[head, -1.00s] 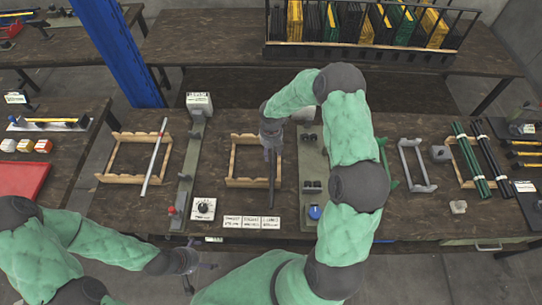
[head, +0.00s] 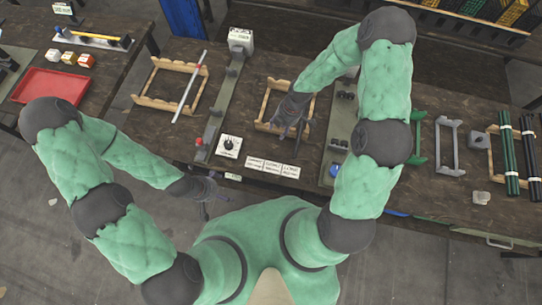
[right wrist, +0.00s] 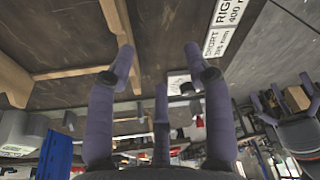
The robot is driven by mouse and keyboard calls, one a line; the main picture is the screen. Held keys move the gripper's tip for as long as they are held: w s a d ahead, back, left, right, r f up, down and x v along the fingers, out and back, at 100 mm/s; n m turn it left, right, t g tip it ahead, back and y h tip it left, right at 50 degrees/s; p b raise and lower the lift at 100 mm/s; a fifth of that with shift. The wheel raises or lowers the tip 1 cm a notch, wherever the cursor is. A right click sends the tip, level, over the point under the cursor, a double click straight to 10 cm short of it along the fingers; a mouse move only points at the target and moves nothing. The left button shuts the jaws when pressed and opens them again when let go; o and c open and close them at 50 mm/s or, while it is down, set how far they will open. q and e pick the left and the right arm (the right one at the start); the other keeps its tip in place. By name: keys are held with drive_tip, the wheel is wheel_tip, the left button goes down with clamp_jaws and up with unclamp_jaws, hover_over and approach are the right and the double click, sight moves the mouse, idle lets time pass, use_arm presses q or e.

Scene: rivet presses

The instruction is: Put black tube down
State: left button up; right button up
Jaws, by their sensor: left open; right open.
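My right gripper (head: 292,128) is open over the middle wooden rack (head: 264,105) on the bench. In the right wrist view its fingers (right wrist: 160,85) are spread, with no tube visible between them. In the head view I cannot separate a black tube from the dark fingers over that rack. Other black tubes (head: 530,150) lie at the far right, beside dark green tubes (head: 508,155). My left gripper (head: 208,190) is open and empty in front of the bench's near edge.
A silver tube (head: 189,88) lies across the left wooden rack (head: 150,102). Rivet presses (head: 222,95) flank the middle rack. Label cards (head: 272,167) lie in front of it. A grey bracket (head: 447,146) stands to the right, and a red tray (head: 50,88) is at far left.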

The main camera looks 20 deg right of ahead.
drive_tip(key=s+a+f+m, duration=0.1)
drive_tip(key=s+m, duration=0.1)
drive_tip(key=s+a+f+m, duration=0.1)
drive_tip(key=s+a+m, duration=0.1)
drive_tip(key=m, duration=0.1)
drive_tip(key=s+a+f+m+y, duration=0.1)
drive_tip(key=s+a+m, duration=0.1)
drive_tip(key=m, duration=0.1)
drive_tip(key=shift+s+a+f, duration=0.1)
drive_tip(key=shift+a+f, duration=0.05)
drive_tip(key=shift+a, duration=0.1)
drive_tip(key=s+a+m, duration=0.1)
drive_tip(key=s+m, duration=0.1)
drive_tip(key=m, duration=0.1)
drive_tip(key=s+a+f+m, duration=0.1)
drive_tip(key=s+m, duration=0.2)
drive_tip(key=m, duration=0.1)
drive_tip(key=s+a+m, duration=0.1)
drive_tip(key=s+m, duration=0.2)
drive_tip(key=shift+s+a+f+m, duration=0.1)
drive_tip(key=shift+a+f+m, duration=0.1)
drive_tip(key=shift+f+m, duration=0.2)
drive_tip(key=shift+s+m, duration=0.45)
drive_tip(key=shift+m, duration=0.25)
